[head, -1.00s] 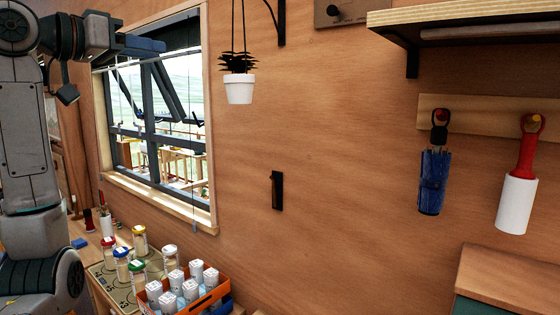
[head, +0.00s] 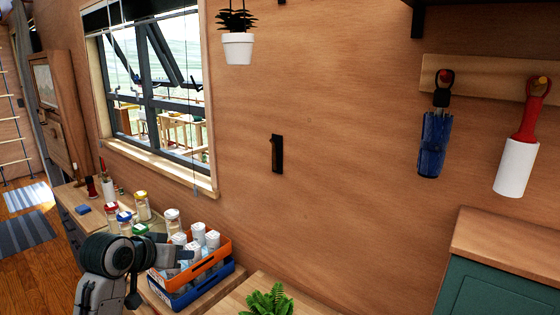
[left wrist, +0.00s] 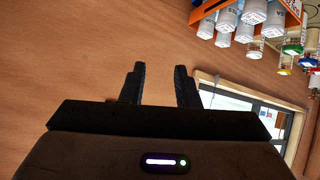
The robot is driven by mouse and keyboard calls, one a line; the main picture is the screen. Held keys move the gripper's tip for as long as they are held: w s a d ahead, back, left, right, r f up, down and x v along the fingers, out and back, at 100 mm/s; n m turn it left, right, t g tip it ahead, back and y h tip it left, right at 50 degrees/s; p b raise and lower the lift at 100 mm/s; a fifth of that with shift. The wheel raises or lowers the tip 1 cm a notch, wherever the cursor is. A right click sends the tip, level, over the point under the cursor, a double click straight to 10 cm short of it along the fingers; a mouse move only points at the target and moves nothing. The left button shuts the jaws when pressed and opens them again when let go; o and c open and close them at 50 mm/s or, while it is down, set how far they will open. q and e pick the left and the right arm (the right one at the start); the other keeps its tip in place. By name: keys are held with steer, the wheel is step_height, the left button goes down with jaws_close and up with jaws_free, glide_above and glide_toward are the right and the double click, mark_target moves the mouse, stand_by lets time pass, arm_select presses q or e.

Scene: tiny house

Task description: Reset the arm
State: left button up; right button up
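My left arm stands at the bottom left of the head view. Its left gripper (head: 184,254) points right, low in front of the orange crate, and partly hides the bottles there. In the left wrist view the two dark fingers (left wrist: 160,72) are apart with nothing between them, and bare wooden wall shows beyond. My right gripper is in neither view.
An orange crate (head: 212,260) of white-capped bottles sits on a blue crate (head: 208,284). Jars (head: 143,206) stand behind on the counter. A green plant (head: 267,300) is at bottom centre.

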arm_select(q)
steer(key=s+f+g+y, duration=0.2)
steer(key=s+f, duration=0.7)
steer(key=f, duration=0.4)
steer(key=s+a+f+g+y, duration=0.1)
steer(key=s+f, duration=0.4)
steer(key=s, duration=0.5)
steer(key=s+a+f+n+g+y, duration=0.15)
steer(key=s+f, duration=0.25)
steer(key=s, duration=0.6)
steer(key=s+a+f+g+y, duration=0.1)
steer(key=s+f+g, duration=0.1)
steer(key=s+f, duration=0.5)
step_height(320, 180, down, 30)
steer(key=s+a+g+b, duration=0.1)
steer(key=a+b, duration=0.2)
steer(key=b, duration=0.1)
steer(key=s+f+b, duration=0.2)
steer(key=s+f, duration=0.7)
steer(key=f, duration=0.3)
steer(key=s+f+g+b, duration=0.1)
steer(key=s+f, duration=0.9)
steer(key=f, duration=0.3)
steer(key=shift+s+a+b, duration=0.3)
steer(key=shift+a+b, duration=0.05)
steer(key=shift+a, duration=0.1)
steer(key=shift+n+h, duration=0.25)
